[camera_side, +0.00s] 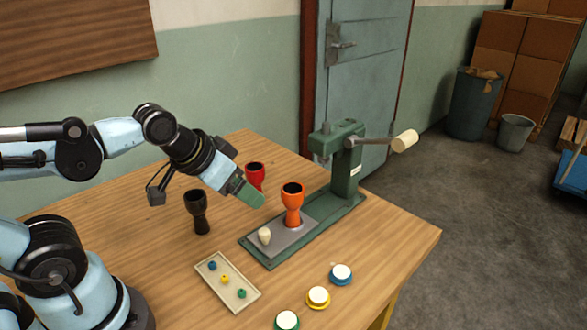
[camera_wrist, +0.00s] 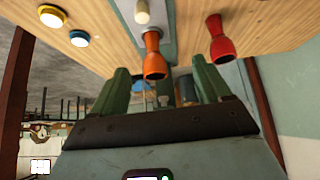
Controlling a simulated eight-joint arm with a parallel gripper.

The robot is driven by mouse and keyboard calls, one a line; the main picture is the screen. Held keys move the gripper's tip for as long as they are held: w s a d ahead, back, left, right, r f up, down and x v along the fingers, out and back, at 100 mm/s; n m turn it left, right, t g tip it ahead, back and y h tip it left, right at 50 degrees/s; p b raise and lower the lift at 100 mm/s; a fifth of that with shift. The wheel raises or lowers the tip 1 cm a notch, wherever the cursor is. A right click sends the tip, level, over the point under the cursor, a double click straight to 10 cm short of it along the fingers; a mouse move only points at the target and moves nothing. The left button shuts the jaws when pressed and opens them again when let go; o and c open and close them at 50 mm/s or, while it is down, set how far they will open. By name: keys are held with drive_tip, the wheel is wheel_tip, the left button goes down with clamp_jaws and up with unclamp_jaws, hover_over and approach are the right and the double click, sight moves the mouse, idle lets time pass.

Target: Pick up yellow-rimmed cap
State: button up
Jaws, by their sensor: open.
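The yellow-rimmed cap (camera_side: 318,297), with a white top, lies on the table near its front edge, between a blue-rimmed cap (camera_side: 341,274) and a green-rimmed cap (camera_side: 287,321). It also shows at the upper left of the wrist view (camera_wrist: 52,16), with the blue-rimmed cap (camera_wrist: 79,38) close by. My gripper (camera_side: 252,196) is above the table, left of the orange goblet drum (camera_side: 292,203) and well away from the caps. In the wrist view its green fingers (camera_wrist: 162,72) are apart, with nothing held between them.
A green press (camera_side: 345,170) stands behind the orange drum, on a base with a small cream piece (camera_side: 265,235). A red drum (camera_side: 255,175) and a black drum (camera_side: 198,212) stand nearby. A tray (camera_side: 245,300) holds small coloured pieces. The table's right side is clear.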

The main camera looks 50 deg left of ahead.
drive_tip(key=shift+c, duration=1)
drive_tip(key=g, duration=0.7)
hover_over(318, 295)
drive_tip(key=f, duration=0.8)
drive_tip(key=shift+s+a+f, duration=0.25)
drive_tip(key=shift+w+d+f, duration=0.15)
drive_tip(key=shift+f, duration=1.15)
drive_tip(key=shift+w+d+f, duration=0.1)
drive_tip(key=shift+f, duration=1.2)
